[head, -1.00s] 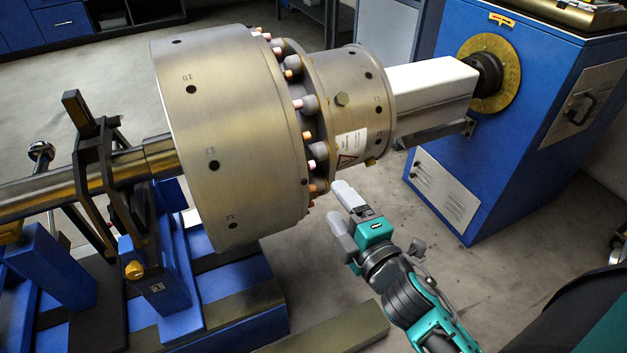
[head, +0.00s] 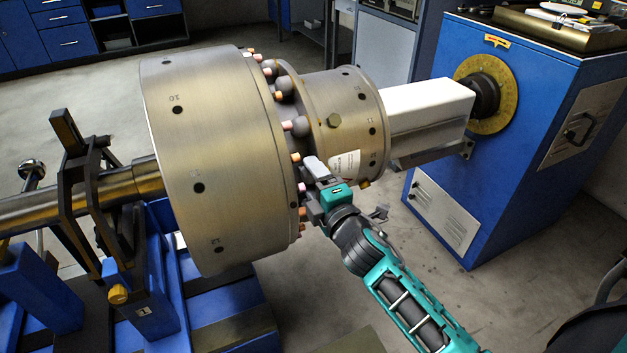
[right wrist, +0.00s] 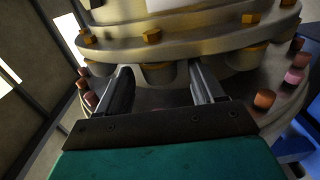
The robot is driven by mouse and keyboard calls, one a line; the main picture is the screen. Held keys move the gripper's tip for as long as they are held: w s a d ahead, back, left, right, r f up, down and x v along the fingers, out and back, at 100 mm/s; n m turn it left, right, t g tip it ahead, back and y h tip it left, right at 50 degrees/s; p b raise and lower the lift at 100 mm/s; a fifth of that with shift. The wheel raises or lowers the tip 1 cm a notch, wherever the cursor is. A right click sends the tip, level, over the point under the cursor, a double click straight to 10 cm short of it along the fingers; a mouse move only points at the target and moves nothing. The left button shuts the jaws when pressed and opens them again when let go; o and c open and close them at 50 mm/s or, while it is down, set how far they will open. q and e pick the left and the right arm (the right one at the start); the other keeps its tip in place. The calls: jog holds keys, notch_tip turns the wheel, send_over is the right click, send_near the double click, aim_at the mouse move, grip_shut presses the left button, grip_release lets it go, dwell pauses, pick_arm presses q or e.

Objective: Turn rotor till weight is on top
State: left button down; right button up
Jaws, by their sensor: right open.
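The rotor (head: 235,170) is a large brushed-metal drum with numbered holes, a flange ringed with pink- and copper-tipped pins, and a smaller drum to its right. My right gripper (head: 311,175) is at the lower near side of the flange, beside the pins. In the right wrist view, its open fingers (right wrist: 162,88) point at the flange, with a grey, gold-topped stud (right wrist: 158,73) between and beyond them. Contact is unclear. My left gripper is out of view.
A white square shaft (head: 432,112) joins the rotor to the blue drive cabinet (head: 540,110) with its brass dial (head: 508,105). A dark support frame (head: 75,190) and blue stands hold the left shaft. Floor is clear between the cabinet and my right arm.

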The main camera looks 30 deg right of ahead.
jog(key=shift+w, duration=0.3)
jog(key=shift+c, duration=0.5)
grip_shut()
